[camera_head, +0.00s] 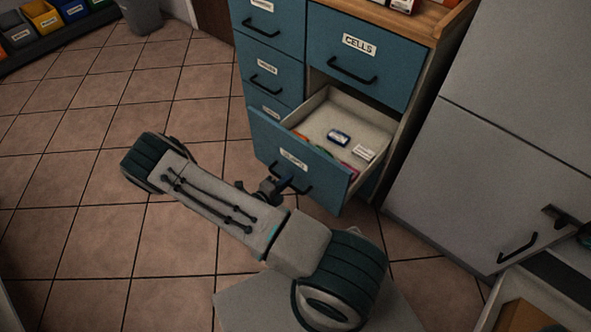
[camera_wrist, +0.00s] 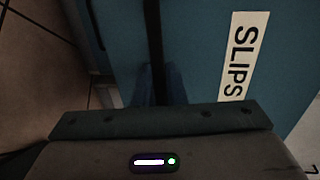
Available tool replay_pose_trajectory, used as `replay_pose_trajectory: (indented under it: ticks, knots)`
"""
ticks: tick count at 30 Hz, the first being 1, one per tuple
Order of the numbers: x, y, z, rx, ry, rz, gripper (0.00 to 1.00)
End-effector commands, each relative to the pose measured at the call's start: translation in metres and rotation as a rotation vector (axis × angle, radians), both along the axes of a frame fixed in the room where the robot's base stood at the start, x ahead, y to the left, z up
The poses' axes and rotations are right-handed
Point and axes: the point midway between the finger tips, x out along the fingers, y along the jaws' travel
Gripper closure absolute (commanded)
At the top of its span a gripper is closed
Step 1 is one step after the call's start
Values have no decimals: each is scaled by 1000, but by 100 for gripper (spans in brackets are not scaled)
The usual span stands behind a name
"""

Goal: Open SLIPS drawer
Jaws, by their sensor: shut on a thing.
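The SLIPS drawer (camera_head: 330,186) is a teal drawer in the lower right of the cabinet, and it stands pulled out with its light interior showing. Its label (camera_wrist: 243,55) reads SLIPS in the wrist view. My gripper (camera_head: 285,184) is at the front of this drawer, shut on its dark bar handle (camera_head: 306,188). The handle also runs down the wrist view as a dark bar (camera_wrist: 153,45). My fingertips are partly hidden.
The CELLS drawer (camera_head: 358,58) above is closed, as are the drawers to its left. A grey cabinet (camera_head: 470,170) with a dark handle stands close on the right. Tiled floor (camera_head: 90,200) is clear on the left, with coloured bins (camera_head: 45,17) at the far left.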

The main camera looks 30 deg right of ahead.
Motion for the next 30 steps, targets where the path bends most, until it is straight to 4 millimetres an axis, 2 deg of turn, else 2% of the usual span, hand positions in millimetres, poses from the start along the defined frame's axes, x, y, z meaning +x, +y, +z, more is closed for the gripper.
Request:
replay_pose_trajectory:
  ticks: [6, 18, 19, 20, 21, 30]
  knots:
    - [-5, 14, 0, 0, -1, 1, 100]
    - [-5, 16, 0, 0, -1, 1, 100]
    - [-5, 16, 0, 0, -1, 1, 87]
    - [-5, 16, 0, 0, -1, 1, 78]
    - [-5, 16, 0, 0, -1, 1, 75]
    - [-6, 18, 1, 1, -1, 1, 75]
